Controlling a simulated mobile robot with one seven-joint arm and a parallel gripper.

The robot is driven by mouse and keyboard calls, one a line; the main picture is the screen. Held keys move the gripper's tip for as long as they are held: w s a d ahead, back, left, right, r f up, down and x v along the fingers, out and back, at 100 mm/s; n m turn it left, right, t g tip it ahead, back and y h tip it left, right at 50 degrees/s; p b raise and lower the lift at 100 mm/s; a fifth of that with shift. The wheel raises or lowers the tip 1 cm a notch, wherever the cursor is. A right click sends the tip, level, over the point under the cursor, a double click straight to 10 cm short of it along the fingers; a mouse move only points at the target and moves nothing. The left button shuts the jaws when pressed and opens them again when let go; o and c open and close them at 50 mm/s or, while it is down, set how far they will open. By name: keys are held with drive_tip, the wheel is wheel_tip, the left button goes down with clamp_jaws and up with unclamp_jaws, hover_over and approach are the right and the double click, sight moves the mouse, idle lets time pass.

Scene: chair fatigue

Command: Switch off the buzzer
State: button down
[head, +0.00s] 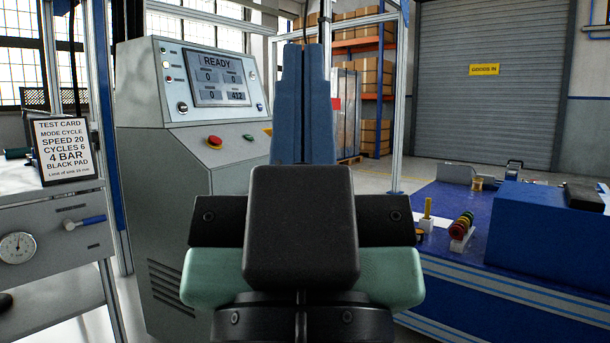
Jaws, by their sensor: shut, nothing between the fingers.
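No part labelled as a buzzer can be made out. A grey control cabinet (165,185) stands left of centre, with a lit screen (221,77) reading READY. Its sloped panel carries a red mushroom button (214,142), a round dark knob (182,107) and small controls along the screen's edges. My gripper (303,55) points away from me in the middle of the view, its blue fingers shut together and empty. The fingers stand in front of the cabinet's right edge in the picture. My gripper's black block and green body hide what lies behind them.
A test card (67,151) stands at left above a grey unit with a dial gauge (17,247) and a blue-handled lever (88,222). A blue bench (455,212) with a blue box (545,240) stands at right. Open floor shows near the shutter (490,90).

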wheel_tip(320, 180, up, 16)
drive_tip(key=p, duration=1.3)
drive_tip(key=shift+r+p, duration=0.15)
drive_tip(key=shift+p, duration=0.15)
